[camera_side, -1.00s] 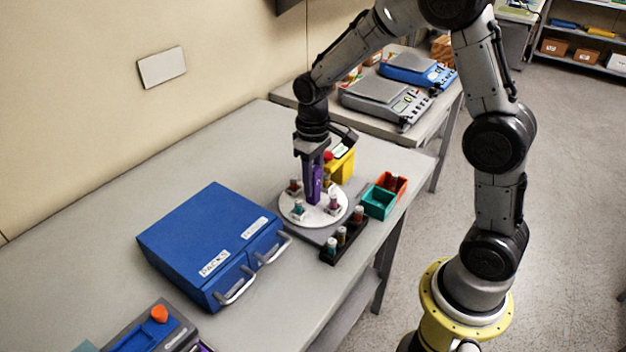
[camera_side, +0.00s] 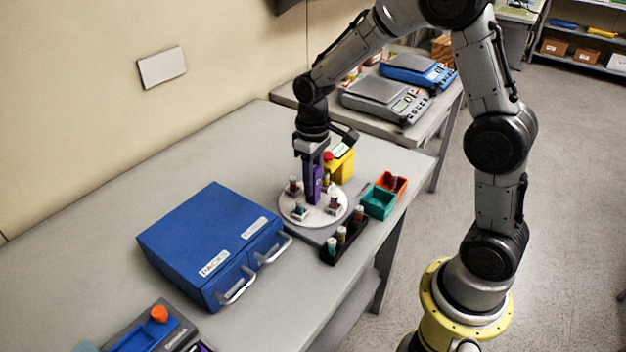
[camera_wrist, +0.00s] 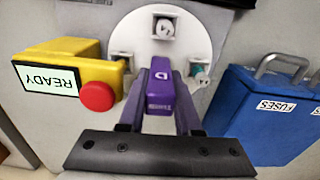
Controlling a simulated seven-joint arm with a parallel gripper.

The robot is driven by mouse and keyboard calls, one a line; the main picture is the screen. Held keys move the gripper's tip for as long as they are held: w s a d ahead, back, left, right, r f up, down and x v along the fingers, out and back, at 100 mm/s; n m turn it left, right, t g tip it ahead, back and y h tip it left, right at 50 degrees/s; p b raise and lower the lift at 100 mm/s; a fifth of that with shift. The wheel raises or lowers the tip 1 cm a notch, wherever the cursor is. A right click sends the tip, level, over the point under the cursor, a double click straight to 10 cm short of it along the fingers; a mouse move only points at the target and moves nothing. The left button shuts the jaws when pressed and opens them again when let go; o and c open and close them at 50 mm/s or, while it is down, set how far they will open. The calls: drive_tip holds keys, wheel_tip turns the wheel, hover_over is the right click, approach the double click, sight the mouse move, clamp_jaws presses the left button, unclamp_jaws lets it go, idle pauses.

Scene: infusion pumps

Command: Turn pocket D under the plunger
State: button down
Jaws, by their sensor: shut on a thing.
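The round white turntable (camera_side: 312,218) lies flat on the table with small vials in pockets around its rim. In the wrist view the turntable (camera_wrist: 190,38) shows pockets with a vial at the top (camera_wrist: 164,27), one at the left (camera_wrist: 123,63) and one at the right (camera_wrist: 200,76). My gripper (camera_side: 314,180) points down over the turntable's middle. It is shut on an upright purple handle (camera_wrist: 159,85) with a white D-like mark on top. The yellow unit (camera_side: 342,164) stands behind the disc; its READY screen (camera_wrist: 50,82) and red button (camera_wrist: 96,96) show. I cannot make out the plunger or pocket letters.
A blue drawer cabinet (camera_side: 205,240) stands left of the turntable. A black rack (camera_side: 343,243) with several vials sits in front. Teal (camera_side: 378,202) and orange (camera_side: 397,184) bins lie to the right near the edge. The table's back left is clear.

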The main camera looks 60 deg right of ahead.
drive_tip(key=shift+r+n, duration=0.1)
drive_tip(key=shift+n, duration=8.6)
drive_tip(key=c, duration=0.9)
unclamp_jaws()
